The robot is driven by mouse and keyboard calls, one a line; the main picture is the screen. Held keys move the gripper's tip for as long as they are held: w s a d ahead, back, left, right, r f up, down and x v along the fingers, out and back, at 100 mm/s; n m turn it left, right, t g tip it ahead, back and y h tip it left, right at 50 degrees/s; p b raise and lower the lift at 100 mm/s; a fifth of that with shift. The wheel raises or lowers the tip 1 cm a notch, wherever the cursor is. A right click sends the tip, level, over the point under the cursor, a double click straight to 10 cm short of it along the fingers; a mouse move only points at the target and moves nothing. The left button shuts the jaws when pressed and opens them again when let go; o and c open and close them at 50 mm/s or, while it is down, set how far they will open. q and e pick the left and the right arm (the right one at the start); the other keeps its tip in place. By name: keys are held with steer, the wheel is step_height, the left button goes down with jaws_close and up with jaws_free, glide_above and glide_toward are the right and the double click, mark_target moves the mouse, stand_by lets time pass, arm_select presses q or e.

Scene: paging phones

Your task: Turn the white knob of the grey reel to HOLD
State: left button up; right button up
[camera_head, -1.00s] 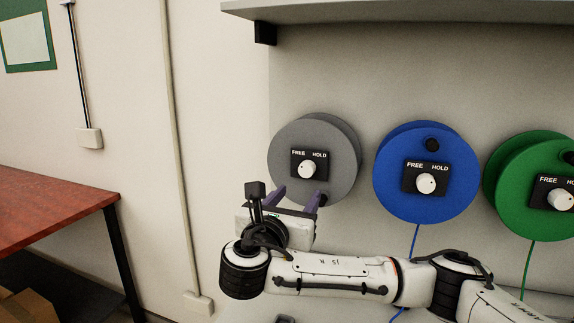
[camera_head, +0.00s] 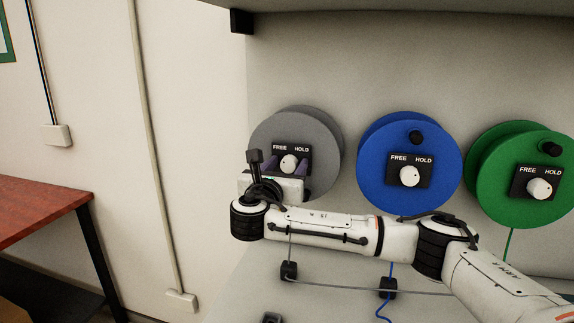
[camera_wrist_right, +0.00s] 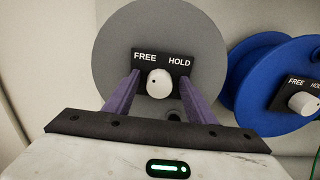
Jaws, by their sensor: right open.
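The grey reel (camera_head: 320,135) hangs on the wall panel at the left of a row of reels. Its white knob (camera_head: 289,163) sits on a black plate (camera_head: 278,149) marked FREE on the left and HOLD on the right. The knob also shows in the right wrist view (camera_wrist_right: 159,84), with a small dark mark on its left, FREE side. My right gripper (camera_wrist_right: 160,78) is open, its purple fingers on either side of the knob; I see a gap on both sides. In the head view the right gripper (camera_head: 287,165) covers the reel's lower part. My left gripper is not in view.
A blue reel (camera_head: 370,185) and a green reel (camera_head: 490,195) with similar knobs hang to the right. A shelf (camera_head: 420,6) juts out above. A red-topped table (camera_head: 40,205) stands at the left. Cords run below the reels.

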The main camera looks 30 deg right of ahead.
steer(key=c, duration=1)
steer(key=shift+c, duration=0.2)
steer(key=m, duration=0.4)
steer(key=shift+f+m+b, duration=0.2)
steer(key=shift+m+b, duration=0.15)
steer(key=shift+m, duration=0.05)
steer(key=m+b, duration=0.1)
steer(key=m, duration=0.3)
steer(key=shift+s+f, duration=0.1)
steer(key=m+b, duration=0.3)
steer(key=m, duration=0.3)
steer(key=shift+f+m, duration=0.1)
steer(key=shift+m, duration=0.2)
steer(key=shift+d+m+b, duration=0.1)
steer(key=shift+m+b, duration=0.55)
steer(key=shift+m, duration=0.45)
